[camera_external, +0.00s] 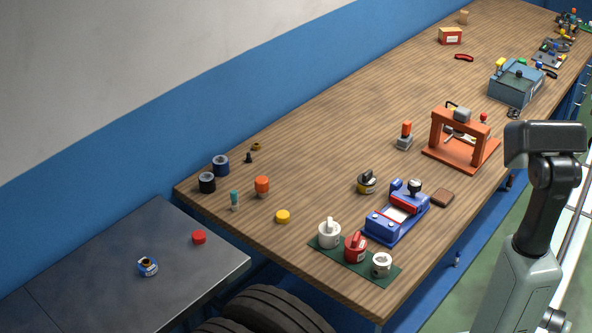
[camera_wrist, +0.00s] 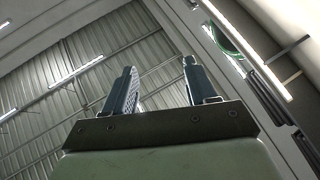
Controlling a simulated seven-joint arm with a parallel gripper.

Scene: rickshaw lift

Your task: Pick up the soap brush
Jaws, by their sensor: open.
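I cannot tell for sure which item is the soap brush. On a green mat (camera_external: 392,279) at the bench's near end stand a white pot with an upright pale handle (camera_external: 329,236), a red pot with a red handle (camera_external: 355,249) and a white-grey cup (camera_external: 381,265). A yellow-and-black tin with a dark piece on top (camera_external: 366,184) stands farther back. My gripper (camera_wrist: 158,65) is open and empty in the wrist view, pointing up at the roof. In the external view my arm rises at the right, away from these items; the fingers cannot be made out there.
A blue device (camera_external: 380,227) stands close beside the mat, with an orange press frame (camera_external: 470,160) and a grey-blue box (camera_external: 515,88) farther back. Small jars and caps stand at the bench's left end. A lower metal table (camera_external: 95,280) and tyres (camera_external: 270,310) are below.

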